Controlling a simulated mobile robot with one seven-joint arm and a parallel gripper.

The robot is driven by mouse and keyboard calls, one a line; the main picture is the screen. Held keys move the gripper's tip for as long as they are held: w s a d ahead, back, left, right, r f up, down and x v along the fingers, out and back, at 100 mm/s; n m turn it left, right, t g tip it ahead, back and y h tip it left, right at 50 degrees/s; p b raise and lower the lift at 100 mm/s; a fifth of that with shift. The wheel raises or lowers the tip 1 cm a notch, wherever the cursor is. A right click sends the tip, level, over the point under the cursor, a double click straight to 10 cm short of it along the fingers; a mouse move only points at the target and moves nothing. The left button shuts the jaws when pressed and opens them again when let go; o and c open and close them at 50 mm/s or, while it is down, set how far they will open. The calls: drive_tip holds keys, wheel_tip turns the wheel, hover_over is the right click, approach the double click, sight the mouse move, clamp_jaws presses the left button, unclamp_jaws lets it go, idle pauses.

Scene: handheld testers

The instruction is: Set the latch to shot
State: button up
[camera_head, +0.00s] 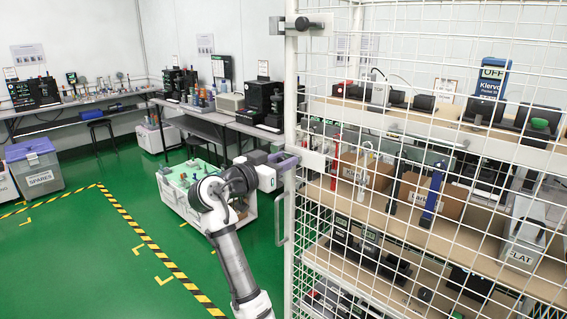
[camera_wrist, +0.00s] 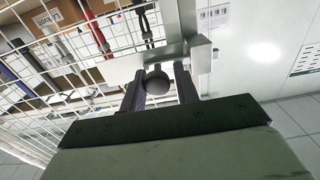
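A white wire-mesh cage door (camera_head: 430,150) stands on the right in the head view. At its left post is a pale latch plate (camera_head: 313,159), partly hidden by my gripper (camera_head: 290,159). In the wrist view the plate (camera_wrist: 120,69) carries a dark round knob (camera_wrist: 157,81), next to a grey block (camera_wrist: 201,53) on the post. My gripper (camera_wrist: 160,82) is open, with one finger on each side of the knob. The left finger is close to it; a small gap shows at the right finger. Whether either touches is unclear.
A second fitting with a black knob (camera_head: 303,24) sits higher on the post. A vertical handle (camera_head: 283,218) is below my gripper. Shelves (camera_head: 460,230) with testers and boxes stand behind the mesh. A white crate (camera_head: 200,190) is behind my arm. Green floor is clear at left.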

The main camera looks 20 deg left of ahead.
drive_tip(key=o, duration=0.3)
drive_tip(key=shift+a, duration=0.2)
drive_tip(key=shift+s, duration=0.1)
drive_tip(key=b+v, duration=0.3)
drive_tip(key=v, duration=1)
drive_tip(key=shift+s, duration=0.35)
